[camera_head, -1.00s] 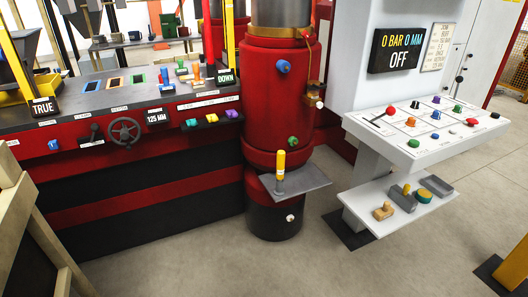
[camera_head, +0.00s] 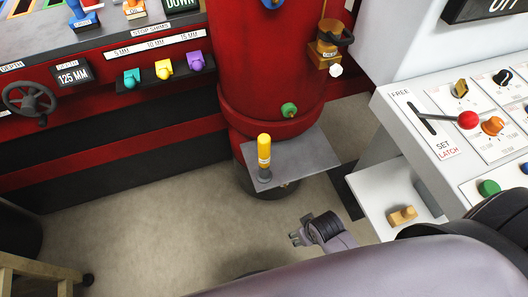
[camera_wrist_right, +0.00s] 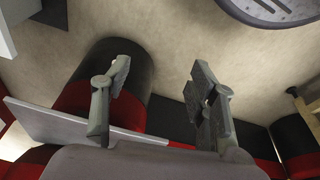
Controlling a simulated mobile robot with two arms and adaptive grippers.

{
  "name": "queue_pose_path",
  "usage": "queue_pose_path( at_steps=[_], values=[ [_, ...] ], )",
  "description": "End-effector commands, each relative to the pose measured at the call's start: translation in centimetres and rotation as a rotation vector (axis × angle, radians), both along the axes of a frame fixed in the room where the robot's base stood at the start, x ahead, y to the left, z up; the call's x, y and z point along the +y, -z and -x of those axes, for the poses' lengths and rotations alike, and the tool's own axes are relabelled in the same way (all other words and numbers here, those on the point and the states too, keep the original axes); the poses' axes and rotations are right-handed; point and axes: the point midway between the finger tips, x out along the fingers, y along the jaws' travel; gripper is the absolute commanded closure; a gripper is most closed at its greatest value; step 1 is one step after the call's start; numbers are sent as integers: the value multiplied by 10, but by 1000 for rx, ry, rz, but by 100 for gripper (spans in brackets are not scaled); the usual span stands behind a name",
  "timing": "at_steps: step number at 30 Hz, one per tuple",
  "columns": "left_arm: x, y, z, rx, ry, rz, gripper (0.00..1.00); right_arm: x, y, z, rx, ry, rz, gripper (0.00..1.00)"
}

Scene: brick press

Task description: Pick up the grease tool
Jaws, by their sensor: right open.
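The grease tool (camera_head: 264,152), a yellow cylinder with a grey lower part, stands upright on a grey shelf (camera_head: 305,157) at the foot of the red cylinder in the head view. My right gripper (camera_head: 297,236) is in front of and below the shelf in that view, apart from the tool. In the right wrist view my right gripper (camera_wrist_right: 160,82) is open with nothing between its fingers. The shelf's edge (camera_wrist_right: 60,130) shows at lower left there, but I cannot make out the tool. My left gripper is not in view.
The red cylinder (camera_head: 266,60) rises behind the shelf. A white console (camera_head: 425,135) with a red-knobbed lever stands to the right, with a lower white shelf holding a wooden-coloured piece (camera_head: 402,215). A red bench with a handwheel (camera_head: 29,99) is at left. The floor in front is clear.

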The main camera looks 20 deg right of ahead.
Motion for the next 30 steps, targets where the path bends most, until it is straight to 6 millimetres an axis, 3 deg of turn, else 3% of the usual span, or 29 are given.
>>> queue_pose_path(
  at_steps=[3,11,15,30],
  values=[
    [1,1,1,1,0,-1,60,1,-42,-8,-21,2,-4,46],
    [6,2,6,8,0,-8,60,10,-120,-19,-61,-20,-28,46],
    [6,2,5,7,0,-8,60,34,-167,-37,-94,-95,-82,46],
    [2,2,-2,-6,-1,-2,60,119,-214,-113,-81,-491,-179,46]
  ],
)
